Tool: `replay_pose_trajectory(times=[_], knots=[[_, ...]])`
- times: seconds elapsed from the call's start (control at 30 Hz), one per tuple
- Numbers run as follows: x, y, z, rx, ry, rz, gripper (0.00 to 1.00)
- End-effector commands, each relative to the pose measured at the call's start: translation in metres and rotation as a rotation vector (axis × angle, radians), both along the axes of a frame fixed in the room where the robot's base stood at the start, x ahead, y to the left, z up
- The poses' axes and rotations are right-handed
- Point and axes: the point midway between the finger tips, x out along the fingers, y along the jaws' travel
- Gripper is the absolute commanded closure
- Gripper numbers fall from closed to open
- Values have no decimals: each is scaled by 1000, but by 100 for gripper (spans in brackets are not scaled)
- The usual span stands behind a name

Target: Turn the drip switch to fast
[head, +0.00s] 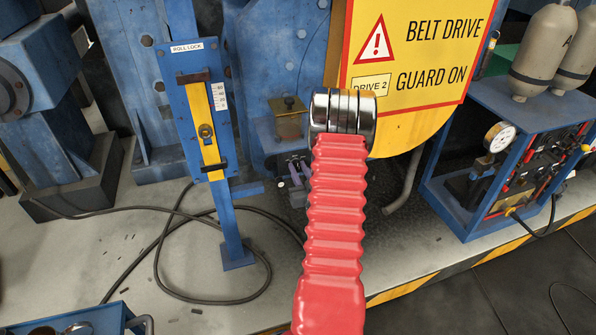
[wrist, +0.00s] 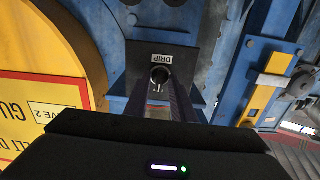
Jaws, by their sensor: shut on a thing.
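The drip switch (wrist: 160,75) is a small round dark knob with a bright metal edge. It sits on a dark plate under a white DRIP label (wrist: 162,59), which reads upside down in the wrist view. My gripper (wrist: 160,90) reaches to it with one dark finger on each side of the knob and is shut on it. The fast and slow marks cannot be made out. In the head view my red ribbed arm covers much of this spot, and the switch cannot be made out there.
A yellow belt drive guard (head: 410,135) stands close on the right. A blue roll lock post (head: 205,120) with a yellow strip stands on the left. A brass-topped fitting (head: 290,107) is behind my arm. A black cable (head: 215,300) loops over the floor. A blue gauge cabinet (head: 510,150) is at right.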

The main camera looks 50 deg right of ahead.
Motion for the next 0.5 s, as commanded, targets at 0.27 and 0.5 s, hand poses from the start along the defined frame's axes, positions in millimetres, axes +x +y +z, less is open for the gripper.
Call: replay_pose_trajectory(times=[0.27,0.5], knots=[[1,2,-4,222,-140,3,100],[0,2,-4,409,-270,2,100]])
